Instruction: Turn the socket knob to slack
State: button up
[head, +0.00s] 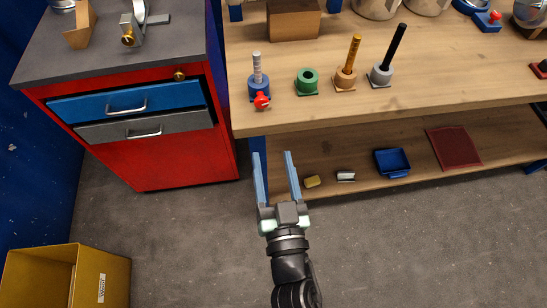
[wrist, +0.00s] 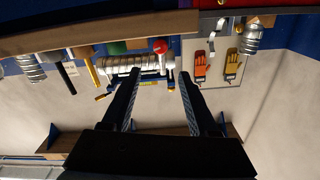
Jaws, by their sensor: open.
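A blue socket (head: 259,88) stands near the front left edge of the wooden bench. A pale grey rod (head: 257,66) stands upright in it, and a red knob (head: 262,101) sticks out of its front. A red knob (wrist: 160,47) also shows in the wrist view, beyond and between the fingers. I cannot tell from these frames whether the knob is tight or slack. My gripper (head: 272,154) is open and empty, in front of the bench edge and apart from the knob. Its two fingers also show in the wrist view (wrist: 159,76).
To the right stand a green socket (head: 307,81), a brown socket (head: 345,79) with a yellow rod and a grey socket (head: 381,75) with a black rod. A red cabinet (head: 165,158) is at left. The lower shelf (head: 335,160) holds a blue tray (head: 392,163).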

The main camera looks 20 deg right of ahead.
aim_at(262, 105)
jog(key=shift+w+r+m+p, duration=0.1)
jog(key=shift+w+m+p, duration=0.1)
jog(key=shift+m+p, duration=0.3)
jog(key=shift+c, duration=0.2)
jog(key=w+d, duration=0.1)
jog(key=w, duration=0.3)
jog(key=w+d+m+p, duration=0.1)
jog(key=w, duration=0.3)
jog(key=w+d+m+p, duration=0.1)
jog(key=w, duration=0.4)
jog(key=shift+d+f, duration=0.2)
jog(key=shift+c, duration=0.3)
grip_shut()
